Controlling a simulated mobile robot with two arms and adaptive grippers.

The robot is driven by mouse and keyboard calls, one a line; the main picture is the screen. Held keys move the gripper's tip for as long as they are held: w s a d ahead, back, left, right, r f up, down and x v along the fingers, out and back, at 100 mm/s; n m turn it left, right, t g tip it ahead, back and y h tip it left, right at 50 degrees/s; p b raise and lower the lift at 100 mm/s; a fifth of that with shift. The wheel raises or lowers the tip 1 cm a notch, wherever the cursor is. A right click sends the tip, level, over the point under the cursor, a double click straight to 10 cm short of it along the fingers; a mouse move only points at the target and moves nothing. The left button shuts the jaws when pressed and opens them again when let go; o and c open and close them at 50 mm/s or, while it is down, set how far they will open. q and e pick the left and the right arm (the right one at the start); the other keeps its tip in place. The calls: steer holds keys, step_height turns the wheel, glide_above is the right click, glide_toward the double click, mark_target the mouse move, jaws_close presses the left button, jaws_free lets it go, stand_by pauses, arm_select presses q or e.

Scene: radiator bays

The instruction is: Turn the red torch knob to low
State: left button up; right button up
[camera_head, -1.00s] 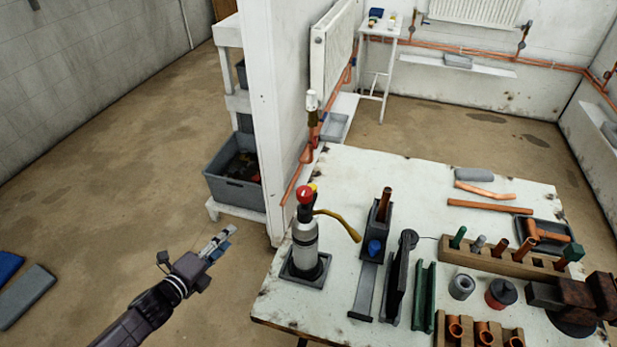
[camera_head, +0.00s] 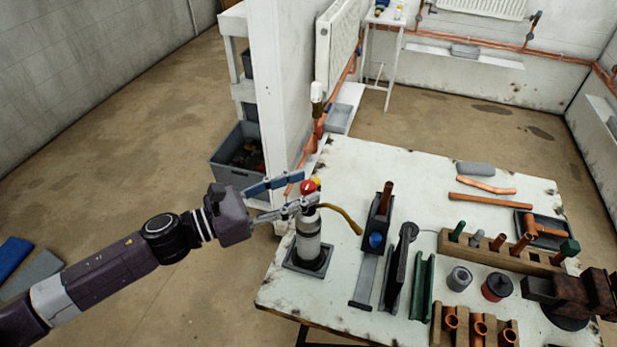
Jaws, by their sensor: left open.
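The torch (camera_head: 309,238) is a grey-white cylinder standing upright in a dark square base at the left side of the workbench. A brass nozzle (camera_head: 343,216) curves off its top to the right. The red knob (camera_head: 308,187) sits at the top of the torch, partly hidden by my gripper. My left gripper (camera_head: 302,193) reaches in from the left with its fingers at the knob, one finger nearer the camera and lower, the other farther. It is open; I cannot tell if the fingers touch the knob. My right gripper is out of view.
The workbench (camera_head: 400,165) also holds a dark stand with a blue knob (camera_head: 376,240), a wooden rack (camera_head: 500,250) of fittings, loose copper pipes (camera_head: 490,203) and a vise (camera_head: 580,295). A white wall end (camera_head: 280,100) stands close behind the torch. The bench's far left is clear.

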arm_select(q)
steer(key=shift+p+x, duration=0.3)
steer(key=shift+x, duration=0.85)
jaws_close()
